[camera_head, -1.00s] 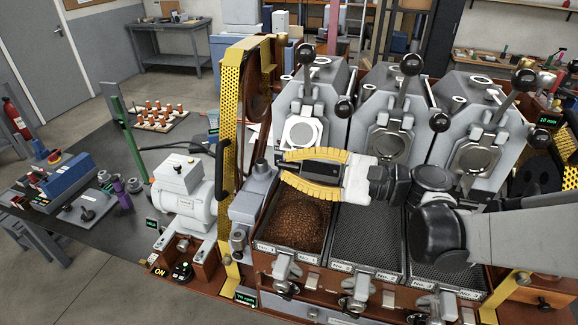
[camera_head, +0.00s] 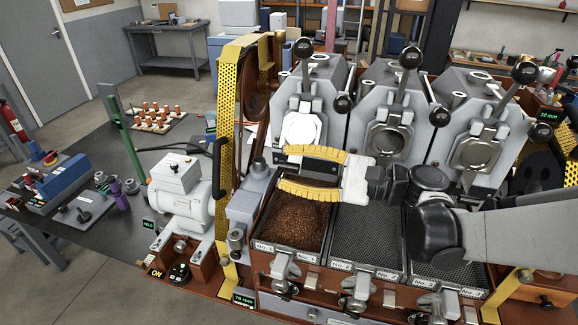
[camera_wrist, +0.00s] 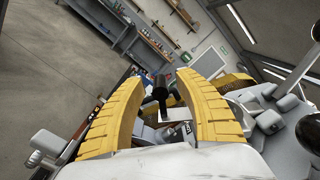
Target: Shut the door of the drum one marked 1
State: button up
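Drum one is the leftmost of three grey roaster drums. Its round front door (camera_head: 303,128) looks bright white; I cannot tell how far it stands open. A black-ball lever (camera_head: 305,48) rises above it and a black knob (camera_head: 343,105) is at its right. My gripper (camera_head: 280,172) is just below the door, in front of the drum and above the No. 1 tray. Its yellow fingers point left. In the wrist view my gripper (camera_wrist: 160,95) has its fingers wide apart, with a dark, blurred upright part beyond them; nothing is visibly held.
The No. 1 tray (camera_head: 258,246) holds brown beans. The middle tray (camera_head: 368,235) and right tray are empty. A yellow perforated guard (camera_head: 227,130) stands left of drum one, with a grey motor (camera_head: 183,195) beyond it. Drums two (camera_head: 388,135) and three (camera_head: 475,150) stand to the right.

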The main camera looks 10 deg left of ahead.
jog(key=shift+d, duration=0.1)
jog(key=d, duration=1.1)
jog(key=shift+s+d, duration=0.4)
jog(key=shift+s, duration=0.05)
jog(key=s+r+p, duration=0.4)
jog(key=s+r, duration=0.1)
jog(key=r, duration=0.1)
jog(key=shift+a+p, duration=0.2)
jog(key=shift+p, duration=0.2)
